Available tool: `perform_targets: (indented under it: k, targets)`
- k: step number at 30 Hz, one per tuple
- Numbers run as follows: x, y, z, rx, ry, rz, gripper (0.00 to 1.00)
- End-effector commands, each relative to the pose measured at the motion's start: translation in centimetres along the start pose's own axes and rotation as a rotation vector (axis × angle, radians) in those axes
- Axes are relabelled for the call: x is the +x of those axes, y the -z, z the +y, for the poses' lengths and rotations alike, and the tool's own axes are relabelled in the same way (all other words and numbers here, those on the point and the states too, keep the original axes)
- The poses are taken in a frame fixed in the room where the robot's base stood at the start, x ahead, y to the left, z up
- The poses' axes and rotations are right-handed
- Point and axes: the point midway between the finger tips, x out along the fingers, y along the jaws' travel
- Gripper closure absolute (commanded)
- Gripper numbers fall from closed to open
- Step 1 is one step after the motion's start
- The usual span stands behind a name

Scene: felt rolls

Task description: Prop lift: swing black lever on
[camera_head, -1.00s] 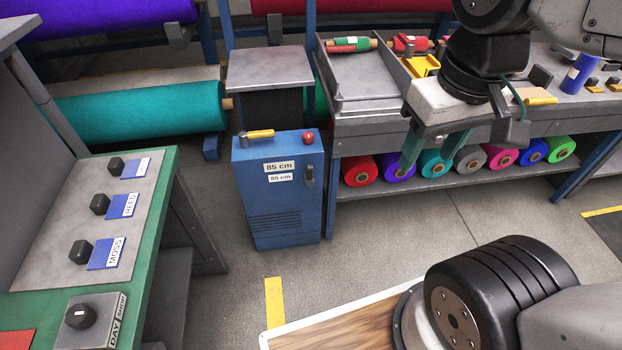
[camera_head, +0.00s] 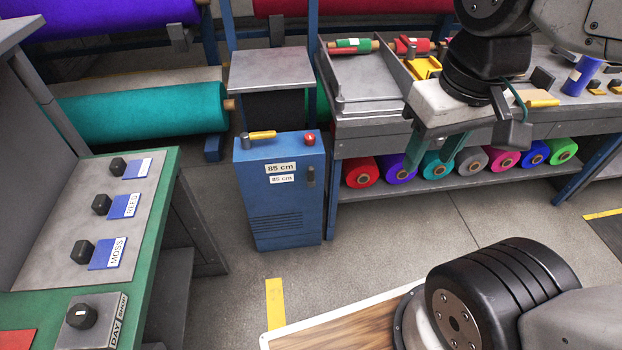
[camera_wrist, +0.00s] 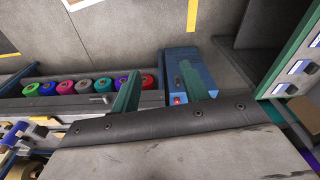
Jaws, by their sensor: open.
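The prop lift is a blue cabinet (camera_head: 280,215) with a grey platform (camera_head: 270,68) behind and above it. Its front carries two "85 cm" labels and a small black lever (camera_head: 311,177) at the right, which looks upright. On its top are a yellow-handled lever (camera_head: 262,135) and a red button (camera_head: 309,138). My gripper (camera_head: 432,158) is open and empty, to the right of the cabinet and apart from it.
A grey workbench (camera_head: 375,125) with several coloured felt rolls on its lower shelf stands right of the lift. A green-edged panel (camera_head: 155,200) with black knobs stands at the left. A teal roll (camera_head: 140,112) lies behind. The floor (camera_head: 385,235) before the lift is clear.

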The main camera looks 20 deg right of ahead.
Motion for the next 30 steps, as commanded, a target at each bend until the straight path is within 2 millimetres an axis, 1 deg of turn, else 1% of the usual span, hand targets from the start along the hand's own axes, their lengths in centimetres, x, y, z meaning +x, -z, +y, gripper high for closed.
perform_targets:
  k: [2,5,8,11,14,17,20,23,26,27,29,30]
  targets:
    - [0.4,0.1,0.0,-0.002,0.000,-0.020,0.55]
    - [1.6,0.5,0.0,-0.004,0.000,-0.082,0.55]
    - [2.8,1.8,-0.1,-0.008,0.000,-0.163,0.55]
    - [4.0,4.0,-0.2,-0.012,0.000,-0.235,0.55]
    - [5.5,6.7,-0.3,-0.012,-0.001,-0.288,0.55]
    - [7.5,9.6,-0.5,-0.009,-0.002,-0.327,0.55]
    - [9.8,12.6,-0.6,-0.005,-0.004,-0.358,0.55]
    - [12.7,15.5,-0.8,0.002,-0.006,-0.382,0.55]
    - [16.0,18.4,-1.1,0.011,-0.009,-0.399,0.55]
    - [17.5,19.5,-1.1,0.015,-0.010,-0.406,0.55]
    - [19.9,21.2,-1.3,0.020,-0.012,-0.411,0.55]
    - [21.5,22.3,-1.4,0.025,-0.014,-0.413,0.55]
